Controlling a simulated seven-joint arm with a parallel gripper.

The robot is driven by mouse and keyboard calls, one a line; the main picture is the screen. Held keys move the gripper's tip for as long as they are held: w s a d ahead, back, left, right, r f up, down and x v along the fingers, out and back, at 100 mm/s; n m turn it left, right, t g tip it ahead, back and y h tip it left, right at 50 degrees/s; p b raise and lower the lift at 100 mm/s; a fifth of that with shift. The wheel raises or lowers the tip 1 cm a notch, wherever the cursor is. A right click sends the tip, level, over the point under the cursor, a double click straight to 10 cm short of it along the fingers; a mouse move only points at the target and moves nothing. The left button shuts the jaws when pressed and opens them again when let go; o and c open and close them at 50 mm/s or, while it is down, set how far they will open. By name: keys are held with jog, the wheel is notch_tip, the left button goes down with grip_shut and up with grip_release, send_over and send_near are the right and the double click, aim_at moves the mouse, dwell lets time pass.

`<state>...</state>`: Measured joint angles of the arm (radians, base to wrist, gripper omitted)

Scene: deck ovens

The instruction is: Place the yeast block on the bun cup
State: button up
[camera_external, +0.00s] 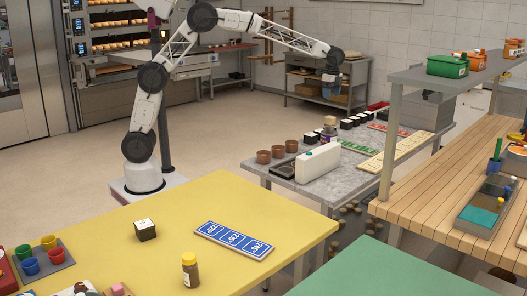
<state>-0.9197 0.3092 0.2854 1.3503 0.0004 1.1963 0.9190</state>
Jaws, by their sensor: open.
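My gripper (331,83) hangs in the air at the end of the outstretched arm, above and behind the grey table. It is open, and I see nothing held in it. Several brown cups (263,157), which may include the bun cup, stand at the left end of the grey table. I cannot tell the yeast block for certain. A dark cube with a white top (145,230) sits alone on the yellow table, and several similar small cubes (346,124) stand in a row on the grey table. My gripper is well apart from all of these.
The grey table (258,172) also carries a white canister (318,163), a jar (329,128) and lettered boards. The yellow table (110,225) holds a blue number board (234,240), a brown bottle (191,270) and coloured cups. A shelved wooden bench (425,212) stands at right.

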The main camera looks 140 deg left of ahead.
dwell(0.7)
jog(key=d+r, duration=0.3)
jog(key=d, duration=1.2)
jog(key=d+r+t, duration=0.1)
jog(key=d+r, duration=0.2)
jog(key=d, duration=1.2)
jog(key=d+r, duration=0.3)
jog(key=d, duration=1.2)
jog(key=s+d+f+t, duration=0.1)
jog(key=s+d, duration=0.5)
jog(key=d, duration=0.3)
jog(key=s+d+f, duration=0.1)
jog(key=s+d, duration=0.5)
jog(key=d, duration=0.4)
jog(key=s+d+f, duration=0.3)
jog(key=s+d, duration=0.2)
jog(key=s, duration=0.2)
jog(key=s+d+f, duration=0.4)
jog(key=s+d, duration=0.1)
jog(key=s, duration=0.3)
jog(key=shift+d+t, duration=0.25)
jog(key=shift+t, duration=0.05)
